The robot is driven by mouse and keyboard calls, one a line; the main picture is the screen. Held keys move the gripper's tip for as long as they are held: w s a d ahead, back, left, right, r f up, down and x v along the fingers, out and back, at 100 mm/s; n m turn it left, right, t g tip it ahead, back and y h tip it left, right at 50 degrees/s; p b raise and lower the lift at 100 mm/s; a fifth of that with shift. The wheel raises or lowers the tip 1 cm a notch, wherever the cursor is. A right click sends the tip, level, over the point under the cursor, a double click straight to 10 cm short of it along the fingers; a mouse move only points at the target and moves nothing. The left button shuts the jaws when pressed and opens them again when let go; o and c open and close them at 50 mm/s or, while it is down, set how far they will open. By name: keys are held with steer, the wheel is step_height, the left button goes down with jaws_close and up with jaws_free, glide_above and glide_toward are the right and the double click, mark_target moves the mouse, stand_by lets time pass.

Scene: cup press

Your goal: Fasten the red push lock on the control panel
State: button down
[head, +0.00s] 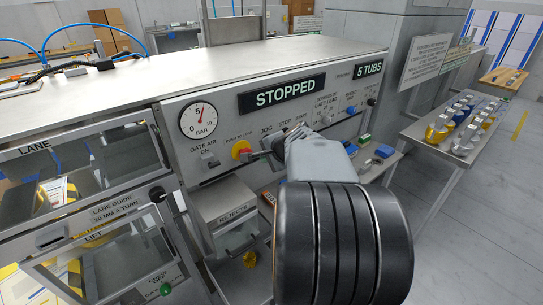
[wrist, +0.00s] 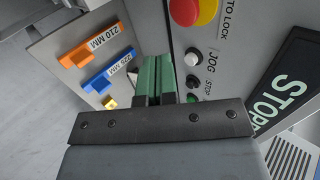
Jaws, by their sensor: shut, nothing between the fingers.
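The red push lock (head: 242,151) is a red knob on a yellow round base on the panel's front, under a label ending in "TO LOCK". In the wrist view the red knob (wrist: 184,11) shows at the top, cut by the frame edge, with its yellow base to the right. My gripper (head: 269,148) is just right of the lock in the head view. In the wrist view its green fingers (wrist: 156,62) are together and empty, below and left of the lock, apart from it. I cannot tell whether the fingertips touch the panel.
A white JOG button (wrist: 192,58) and a dark STOP button (wrist: 192,81) are close beside my fingers. A STOPPED display (head: 282,93) is above. A pressure gauge (head: 198,121) is left of the lock. A REJECTS box (head: 226,218) juts out below.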

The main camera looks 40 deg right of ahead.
steer(key=shift+v, duration=1.2)
steer(key=s+a+f+n+g, duration=0.2)
steer(key=s+a+f+n, duration=0.1)
steer(key=a+n, duration=0.6)
steer(key=s+a+f+n+g, duration=0.3)
steer(key=s+a+n, duration=0.3)
steer(key=a+n, duration=0.3)
steer(key=a, duration=0.4)
steer(key=shift+s+f+n, duration=0.15)
steer(key=shift+s+n, duration=0.05)
steer(key=shift+n, duration=0.2)
steer(key=shift+a, duration=0.1)
